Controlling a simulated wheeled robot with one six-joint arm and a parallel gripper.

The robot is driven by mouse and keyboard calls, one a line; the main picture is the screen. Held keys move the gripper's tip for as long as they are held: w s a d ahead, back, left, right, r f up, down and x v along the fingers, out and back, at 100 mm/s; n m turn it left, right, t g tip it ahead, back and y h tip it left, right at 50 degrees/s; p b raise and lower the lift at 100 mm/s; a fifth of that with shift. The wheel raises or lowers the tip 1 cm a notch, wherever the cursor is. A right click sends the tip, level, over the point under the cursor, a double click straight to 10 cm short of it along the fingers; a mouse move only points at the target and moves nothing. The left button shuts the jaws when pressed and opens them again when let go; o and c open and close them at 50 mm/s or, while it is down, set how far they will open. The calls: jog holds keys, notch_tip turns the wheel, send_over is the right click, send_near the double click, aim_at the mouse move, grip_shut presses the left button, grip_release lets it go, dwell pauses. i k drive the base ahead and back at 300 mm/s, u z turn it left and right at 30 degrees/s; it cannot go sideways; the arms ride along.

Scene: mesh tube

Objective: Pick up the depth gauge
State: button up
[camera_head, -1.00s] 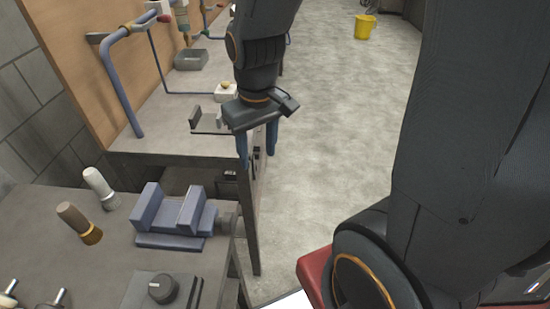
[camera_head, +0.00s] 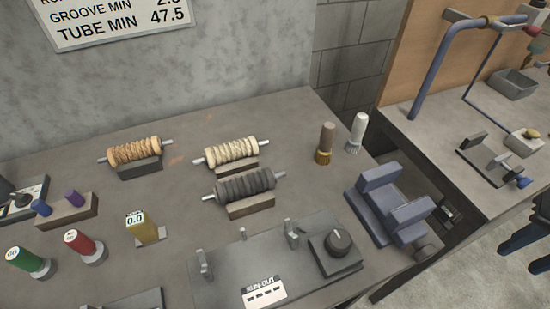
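The depth gauge appears to be the yellow upright block (camera_head: 146,230) with a small white display reading 0.0. It stands on a small grey foot on the near bench, left of centre. My gripper (camera_head: 526,240) is at the right edge, partly cut off by the frame.
A grey fixture plate with a knob (camera_head: 337,241) and a blue-grey V-block (camera_head: 388,207) are to the right.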

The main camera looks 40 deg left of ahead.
aim_at(146, 233)
jog(key=k, duration=1)
jog(key=z, duration=1.45)
jog(key=i, duration=1.45)
jog(key=u, duration=4.55)
jog(key=i, duration=1)
jog(key=z, duration=0.05)
